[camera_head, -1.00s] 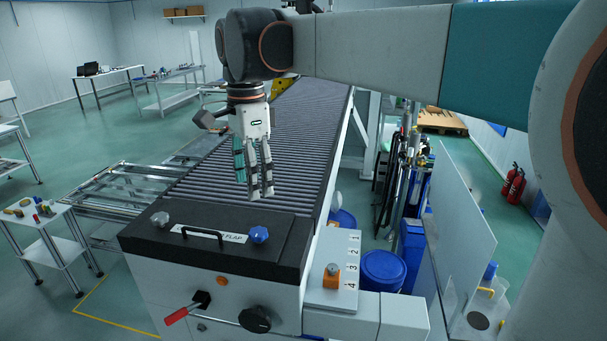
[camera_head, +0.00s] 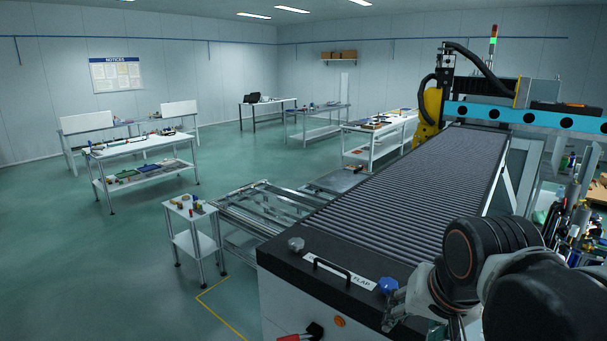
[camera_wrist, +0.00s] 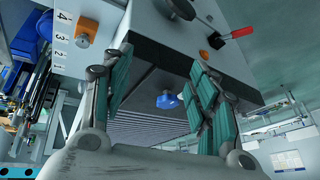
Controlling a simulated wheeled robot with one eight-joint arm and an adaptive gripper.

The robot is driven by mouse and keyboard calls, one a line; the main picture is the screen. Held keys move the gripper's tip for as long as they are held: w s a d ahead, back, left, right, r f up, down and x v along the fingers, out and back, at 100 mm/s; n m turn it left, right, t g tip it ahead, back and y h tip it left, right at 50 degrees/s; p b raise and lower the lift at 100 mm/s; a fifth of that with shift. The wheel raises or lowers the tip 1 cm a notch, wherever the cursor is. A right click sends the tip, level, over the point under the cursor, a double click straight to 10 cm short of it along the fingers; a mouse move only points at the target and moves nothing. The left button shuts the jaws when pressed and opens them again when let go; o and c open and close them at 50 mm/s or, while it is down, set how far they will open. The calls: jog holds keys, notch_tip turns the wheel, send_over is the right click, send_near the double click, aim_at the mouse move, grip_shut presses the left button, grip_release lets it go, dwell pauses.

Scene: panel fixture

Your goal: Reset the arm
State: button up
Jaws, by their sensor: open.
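My arm (camera_head: 475,250) is folded low at the right of the head view, in front of the near end of the roller conveyor. My gripper shows in the wrist view (camera_wrist: 158,100), with its teal-padded fingers spread apart and nothing between them. Beyond the fingers, in the wrist view, are the blue knob (camera_wrist: 167,101) and the dark flap panel (camera_wrist: 180,57). In the head view the flap panel (camera_head: 310,285) carries a black handle (camera_head: 332,268), a grey knob (camera_head: 296,244) and the blue knob (camera_head: 388,286).
The roller conveyor (camera_head: 400,195) runs back toward a yellow machine (camera_head: 430,115). A red-handled lever (camera_wrist: 235,33) and an orange button block (camera_wrist: 86,31) are on the fixture. A small table (camera_head: 190,210) with loose parts stands left. The floor farther left is open.

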jog(key=s+f+n+t+b, duration=0.1)
jog(key=f+n+b, duration=0.1)
jog(key=f+b, duration=0.9)
jog(key=s+f+n+b, duration=0.2)
jog(key=f+b, duration=1)
jog(key=f, duration=0.4)
jog(key=shift+s+f+t, duration=0.25)
jog(key=shift+f+t, duration=0.1)
jog(key=shift+t, duration=0.05)
